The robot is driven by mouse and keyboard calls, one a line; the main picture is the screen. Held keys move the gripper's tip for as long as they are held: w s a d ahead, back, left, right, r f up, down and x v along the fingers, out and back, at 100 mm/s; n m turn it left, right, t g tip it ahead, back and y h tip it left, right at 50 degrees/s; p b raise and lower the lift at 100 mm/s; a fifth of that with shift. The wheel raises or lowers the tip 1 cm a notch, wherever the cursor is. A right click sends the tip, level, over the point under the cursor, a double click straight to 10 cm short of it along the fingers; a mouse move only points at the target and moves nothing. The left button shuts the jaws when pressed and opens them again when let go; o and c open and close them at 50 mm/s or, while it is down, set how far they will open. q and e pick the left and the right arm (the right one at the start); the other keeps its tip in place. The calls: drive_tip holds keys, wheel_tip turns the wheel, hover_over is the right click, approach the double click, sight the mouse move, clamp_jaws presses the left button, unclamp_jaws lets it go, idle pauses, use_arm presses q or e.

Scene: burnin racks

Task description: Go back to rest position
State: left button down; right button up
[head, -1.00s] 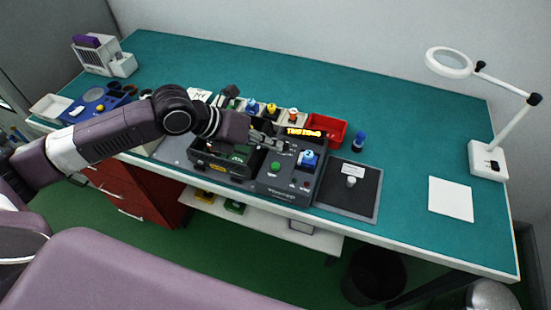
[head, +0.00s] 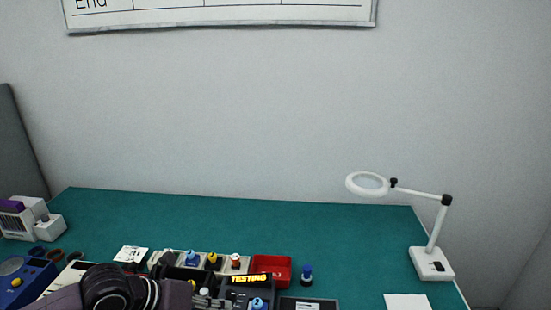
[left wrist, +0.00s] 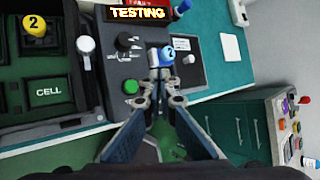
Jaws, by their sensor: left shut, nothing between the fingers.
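My left gripper (head: 218,302) is at the bottom edge of the head view, beside the dark tester with its lit "TESTING" display (head: 249,280). In the left wrist view the two fingers (left wrist: 161,82) come together with nothing between them. A blue-topped cell marked 2 (left wrist: 168,54) sits upright on the tester just beyond the fingertips, and its blue top shows in the head view (head: 258,303). The tester's green button (left wrist: 131,87) is left of the fingers. My right gripper is not in view.
A magnifier lamp (head: 432,262) stands at the right. The teal bench's back (head: 250,215) is clear. A drawer cabinet (left wrist: 235,125) shows in the wrist view.

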use_arm(q)
drive_tip(key=s+d+f+n+y, duration=0.1)
drive_tip(key=s+d+f+n, duration=0.6)
drive_tip(key=n, duration=0.7)
drive_tip(key=s+a+f+n+g+y, duration=0.1)
drive_tip(key=s+a+f+n+y, duration=0.25)
drive_tip(key=s+a+n, duration=0.4)
drive_tip(key=s+a+f+n+g+y, duration=0.15)
drive_tip(key=s+a+f+n, duration=0.3)
drive_tip(key=s+n, duration=0.6)
wheel_tip(320, 180, down, 29)
drive_tip(key=n+b, duration=0.2)
drive_tip(key=s+a+f+g, duration=0.1)
drive_tip(key=s+a+f, duration=0.1)
drive_tip(key=s+f, duration=0.6)
drive_tip(key=s+a+f+g+y+b, duration=0.1)
drive_tip(key=s+a+f, duration=0.1)
drive_tip(key=s+f, duration=0.6)
drive_tip(key=shift+s+f, duration=0.2)
drive_tip(key=shift+s, duration=0.2)
